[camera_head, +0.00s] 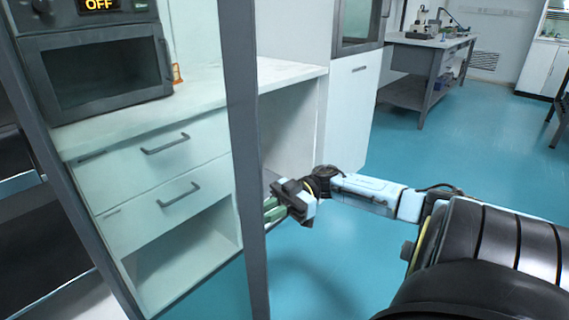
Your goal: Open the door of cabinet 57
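A tall framed glass door panel stands close in front of me, with a dark grey right upright (243,150) and a slanting left upright (55,165). Counter and drawers show through its pane. No number 57 is readable, so I cannot confirm which cabinet it belongs to. My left gripper is not in view.
Behind the pane is a white counter (290,72) with two drawers (165,150), an open shelf below and a dark oven (95,70) reading OFF. A white cabinet (350,110) stands farther back. A workbench (425,65) is beyond. The blue floor (480,130) at right is clear.

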